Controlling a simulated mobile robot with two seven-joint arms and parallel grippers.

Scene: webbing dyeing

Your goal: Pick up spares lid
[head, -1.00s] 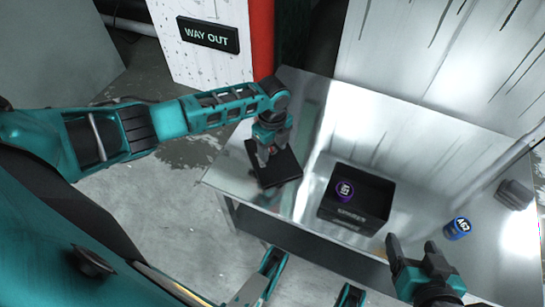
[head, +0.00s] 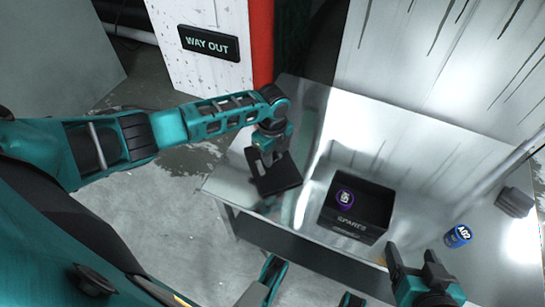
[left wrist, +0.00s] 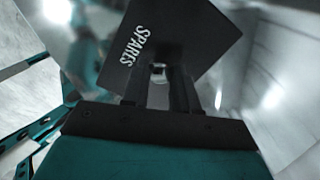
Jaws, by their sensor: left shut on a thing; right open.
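The spares lid (head: 278,179) is a flat black plate held at the left end of the table. It also shows in the left wrist view (left wrist: 185,35), with "SPARES" printed on it in white. My left gripper (head: 267,157) is shut on the lid, and the lid looks tilted and a little above the table. The black spares box (head: 354,222) stands open on the table to the right of the lid. A purple-rimmed round item (head: 344,196) is inside it. My right gripper (head: 418,258) is open and empty near the table's front edge, right of the box.
A blue cylinder (head: 457,236) marked with letters stands on the table to the right. A dark grey block (head: 515,201) lies at the far right. The metal table (head: 316,163) is bare between the lid and the box. A white wall panel rises behind it.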

